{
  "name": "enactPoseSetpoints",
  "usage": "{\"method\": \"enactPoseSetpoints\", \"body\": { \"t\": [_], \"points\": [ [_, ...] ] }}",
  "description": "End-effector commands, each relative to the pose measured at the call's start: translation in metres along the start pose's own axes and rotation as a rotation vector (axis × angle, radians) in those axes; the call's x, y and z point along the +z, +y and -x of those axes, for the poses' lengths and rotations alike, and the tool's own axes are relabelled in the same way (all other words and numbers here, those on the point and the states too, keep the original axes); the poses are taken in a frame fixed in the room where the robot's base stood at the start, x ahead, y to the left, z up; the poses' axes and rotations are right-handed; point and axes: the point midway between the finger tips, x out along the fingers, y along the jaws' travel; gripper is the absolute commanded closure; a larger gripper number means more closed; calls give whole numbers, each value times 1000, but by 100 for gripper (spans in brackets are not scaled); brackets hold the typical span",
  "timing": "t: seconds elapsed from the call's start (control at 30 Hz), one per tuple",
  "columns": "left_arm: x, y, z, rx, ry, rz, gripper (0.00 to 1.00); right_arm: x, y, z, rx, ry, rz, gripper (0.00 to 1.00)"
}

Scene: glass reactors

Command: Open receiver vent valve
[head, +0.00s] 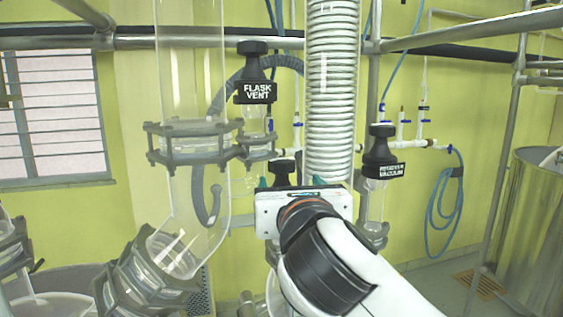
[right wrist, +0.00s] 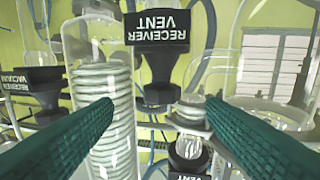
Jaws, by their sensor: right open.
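The receiver vent valve has a black handle with white lettering, upside down at the top middle of the right wrist view (right wrist: 160,42). My right gripper (right wrist: 159,102) is open, with one teal finger on each side of the picture and nothing held between them. The handle shows beyond and above the fingertips, and I see no contact. In the head view my right gripper (head: 290,183) is at the centre, seen from behind. It hides most of a black handle behind it, whose label I cannot read there. My left gripper is not in view.
The flask vent valve (head: 255,80) is up and left of my gripper; the receiver vacuum valve (head: 381,155) is to its right. A white coiled glass column (head: 331,90) stands behind. A wide glass tube (head: 192,70) is at left. Metal rails (head: 460,35) cross above.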

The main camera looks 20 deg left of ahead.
Motion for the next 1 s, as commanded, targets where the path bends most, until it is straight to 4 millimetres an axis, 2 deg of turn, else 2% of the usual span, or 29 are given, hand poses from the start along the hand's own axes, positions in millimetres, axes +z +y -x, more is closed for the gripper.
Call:
{"method": "enactPoseSetpoints", "body": {
  "t": [0.1,0.27,0.37,0.5,0.6,0.67,0.97,1.0],
  "points": [
    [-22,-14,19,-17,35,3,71,-4,0,-23,2,-7,-3,33],
    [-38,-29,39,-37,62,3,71,-4,0,-57,2,-7,-5,33],
    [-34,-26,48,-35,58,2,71,-4,0,-75,1,-6,-5,33],
    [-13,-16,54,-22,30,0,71,-2,0,-93,1,-4,-5,33],
    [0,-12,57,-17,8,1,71,-2,0,-101,0,-2,-5,33],
    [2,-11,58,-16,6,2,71,-1,0,-103,0,-2,-5,33],
    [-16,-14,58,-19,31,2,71,1,0,-105,-1,-1,-5,33],
    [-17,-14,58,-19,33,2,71,1,0,-105,-1,-1,-5,40]
  ]
}}
